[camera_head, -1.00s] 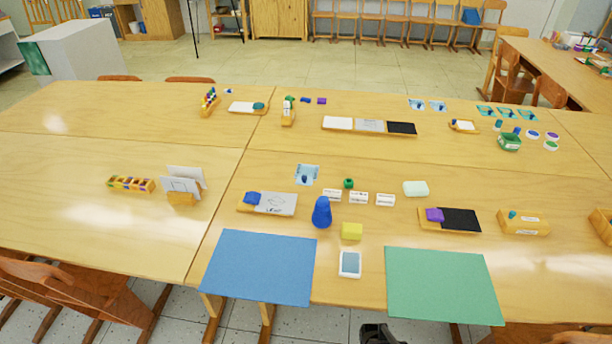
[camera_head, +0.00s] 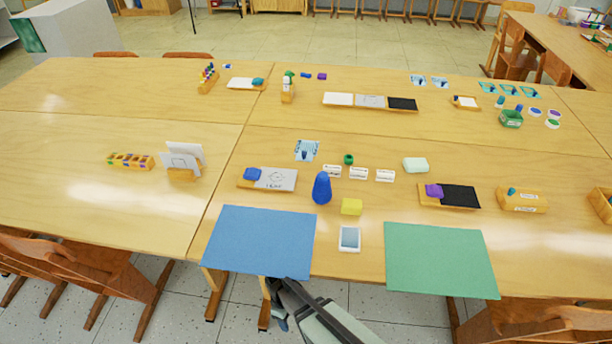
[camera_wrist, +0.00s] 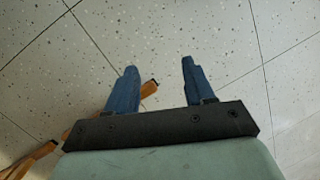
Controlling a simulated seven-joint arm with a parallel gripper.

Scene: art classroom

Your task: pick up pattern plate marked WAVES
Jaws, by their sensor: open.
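No lettering WAVES is legible, so I cannot tell which plate bears it. One white plate with a line drawing and small marks (camera_head: 277,179) lies on a wooden base beside a blue block. Two pale plates (camera_head: 183,162) stand upright in a wooden holder at the left. A white, a grey and a black panel (camera_head: 371,101) lie in a row farther back. My gripper (camera_wrist: 160,66) is open and empty, its two blue fingers apart above the speckled floor in the wrist view. In the head view my gripper (camera_head: 281,320) is below the table's front edge, near the blue mat.
A blue mat (camera_head: 260,241) and a green mat (camera_head: 440,260) lie along the front edge. Chairs (camera_head: 85,290) crowd the front left. The left table (camera_head: 60,170) has bare room.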

